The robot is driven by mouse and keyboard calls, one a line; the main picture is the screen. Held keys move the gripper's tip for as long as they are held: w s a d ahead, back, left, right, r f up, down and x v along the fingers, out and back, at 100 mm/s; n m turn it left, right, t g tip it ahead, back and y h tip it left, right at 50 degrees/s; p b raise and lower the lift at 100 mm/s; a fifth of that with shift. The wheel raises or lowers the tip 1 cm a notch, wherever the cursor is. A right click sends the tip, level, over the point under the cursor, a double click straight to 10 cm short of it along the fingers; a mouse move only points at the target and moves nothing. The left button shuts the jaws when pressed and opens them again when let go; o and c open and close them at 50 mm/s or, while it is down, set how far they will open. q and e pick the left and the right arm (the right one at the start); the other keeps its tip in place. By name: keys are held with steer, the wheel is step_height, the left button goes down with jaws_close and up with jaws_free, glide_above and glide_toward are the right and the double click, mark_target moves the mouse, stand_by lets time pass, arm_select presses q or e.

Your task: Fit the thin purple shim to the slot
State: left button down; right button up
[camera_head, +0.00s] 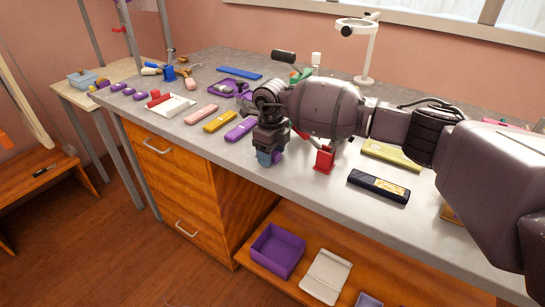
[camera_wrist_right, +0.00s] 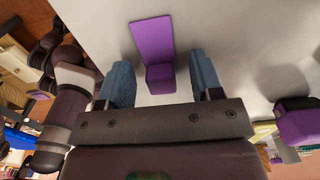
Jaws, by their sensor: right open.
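My right gripper (camera_head: 268,157) is open, with blue finger pads, low over the front of the grey worktop. In the right wrist view, a thin purple plate with a small block at one end (camera_wrist_right: 153,42) lies in front of the open right gripper (camera_wrist_right: 163,80). The block end is between the two fingers, with gaps on both sides; this looks like the shim. In the head view only a sliver of purple (camera_head: 277,157) shows beside the fingers. I cannot make out the slot. My left gripper is not in view.
On the worktop (camera_head: 210,160) are a purple bar (camera_head: 241,130), a yellow bar (camera_head: 220,122), a pink bar (camera_head: 201,114), a red block (camera_head: 325,158) and a black case (camera_head: 379,187). A purple bin (camera_head: 277,251) sits on the shelf below. A white lamp (camera_head: 363,50) stands behind.

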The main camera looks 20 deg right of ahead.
steer(key=shift+r, duration=0.1)
steer(key=c, duration=1.1)
steer(key=shift+o, duration=0.2)
step_height(320, 180, up, 20)
steer(key=p, duration=0.1)
steer(key=shift+p, duration=0.35)
